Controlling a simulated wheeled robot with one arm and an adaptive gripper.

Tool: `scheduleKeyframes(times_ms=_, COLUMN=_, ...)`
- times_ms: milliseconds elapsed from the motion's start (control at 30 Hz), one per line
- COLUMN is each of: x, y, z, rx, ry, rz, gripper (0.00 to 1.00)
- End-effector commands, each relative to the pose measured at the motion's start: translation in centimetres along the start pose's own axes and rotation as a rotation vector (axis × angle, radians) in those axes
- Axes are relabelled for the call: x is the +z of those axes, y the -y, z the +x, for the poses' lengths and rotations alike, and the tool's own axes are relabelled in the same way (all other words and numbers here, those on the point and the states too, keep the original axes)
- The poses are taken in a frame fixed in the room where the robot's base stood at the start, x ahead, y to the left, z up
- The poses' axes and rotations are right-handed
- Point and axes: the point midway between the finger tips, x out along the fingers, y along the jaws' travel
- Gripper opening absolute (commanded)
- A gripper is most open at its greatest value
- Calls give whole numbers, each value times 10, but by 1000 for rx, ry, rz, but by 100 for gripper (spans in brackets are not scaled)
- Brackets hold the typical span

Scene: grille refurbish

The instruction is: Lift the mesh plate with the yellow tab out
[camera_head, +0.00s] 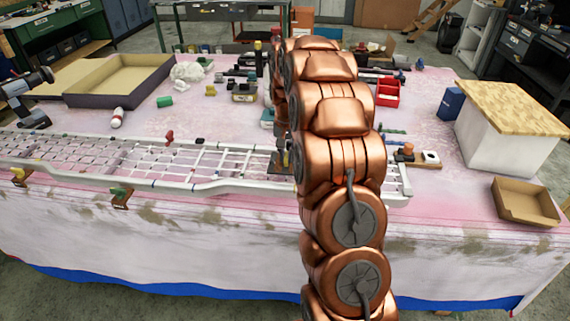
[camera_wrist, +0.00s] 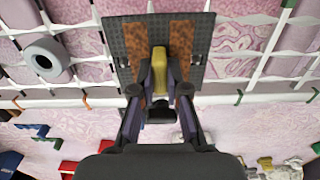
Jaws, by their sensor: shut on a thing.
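The mesh plate (camera_wrist: 120,40) is a dark, perforated square with two rusty brown strips. Its yellow tab (camera_wrist: 159,68) stands between the strips, in the middle of the wrist view. My gripper (camera_wrist: 160,90) has its two fingers closed on either side of this tab. The plate lies over the white grille (camera_wrist: 262,50); I cannot tell whether it touches the bars. In the head view the dark plate (camera_head: 276,165) shows just left of my copper arm, at the grille (camera_head: 215,187). My arm hides part of the grille there.
A grey ring (camera_wrist: 47,60) lies by the grille, left of the plate in the wrist view. On the table (camera_head: 440,215) stand a shallow tray (camera_head: 120,80), a red bin (camera_head: 386,93), a wood-topped white box (camera_head: 500,140) and a cardboard box (camera_head: 525,203).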

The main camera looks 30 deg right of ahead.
Motion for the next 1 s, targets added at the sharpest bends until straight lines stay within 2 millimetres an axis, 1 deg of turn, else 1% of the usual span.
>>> scheduleKeyframes(times_ms=1000, x=0, y=0, z=-15, rx=0, ry=-1, rz=0, gripper=0)
